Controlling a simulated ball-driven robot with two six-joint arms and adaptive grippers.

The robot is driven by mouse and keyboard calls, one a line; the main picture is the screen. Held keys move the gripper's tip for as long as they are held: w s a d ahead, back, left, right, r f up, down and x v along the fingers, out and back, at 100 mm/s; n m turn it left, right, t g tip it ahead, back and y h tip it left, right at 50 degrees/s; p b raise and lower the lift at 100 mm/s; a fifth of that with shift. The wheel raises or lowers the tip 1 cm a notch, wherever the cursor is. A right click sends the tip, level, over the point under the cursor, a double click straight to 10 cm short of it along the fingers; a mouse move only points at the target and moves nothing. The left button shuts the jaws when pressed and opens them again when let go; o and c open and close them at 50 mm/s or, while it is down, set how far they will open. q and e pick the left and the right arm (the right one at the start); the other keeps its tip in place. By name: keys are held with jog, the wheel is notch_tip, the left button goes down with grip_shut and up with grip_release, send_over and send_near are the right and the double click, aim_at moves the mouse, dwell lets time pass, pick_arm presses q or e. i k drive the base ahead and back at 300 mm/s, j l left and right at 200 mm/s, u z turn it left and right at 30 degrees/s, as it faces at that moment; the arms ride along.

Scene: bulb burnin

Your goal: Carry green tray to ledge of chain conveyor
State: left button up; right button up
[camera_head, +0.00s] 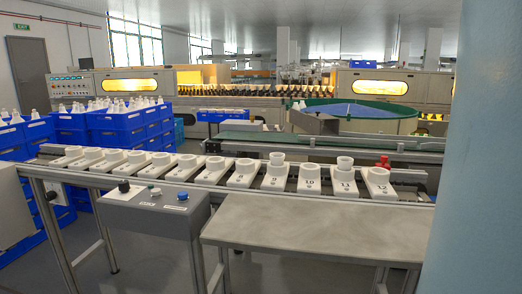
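The chain conveyor (90,172) runs across the middle of the head view, carrying a row of white numbered holders (310,178). A bare grey metal ledge (325,225) sticks out from its near side at the lower right, and nothing stands on the part I see. I cannot make out a green tray. Neither of my grippers is in view.
A grey control box (155,208) with knobs stands left of the ledge. Blue crates (115,125) with white bulbs are stacked at the left. A green-rimmed round table (400,110) stands behind. A large blue-grey surface (480,150) blocks the right side.

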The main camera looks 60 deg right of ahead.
aim_at(355, 226)
jog(key=z, duration=3.75)
jog(key=u, duration=0.25)
jog(key=i+l+u, duration=0.6)
jog(key=l+u, duration=0.3)
jog(key=i+l, duration=0.05)
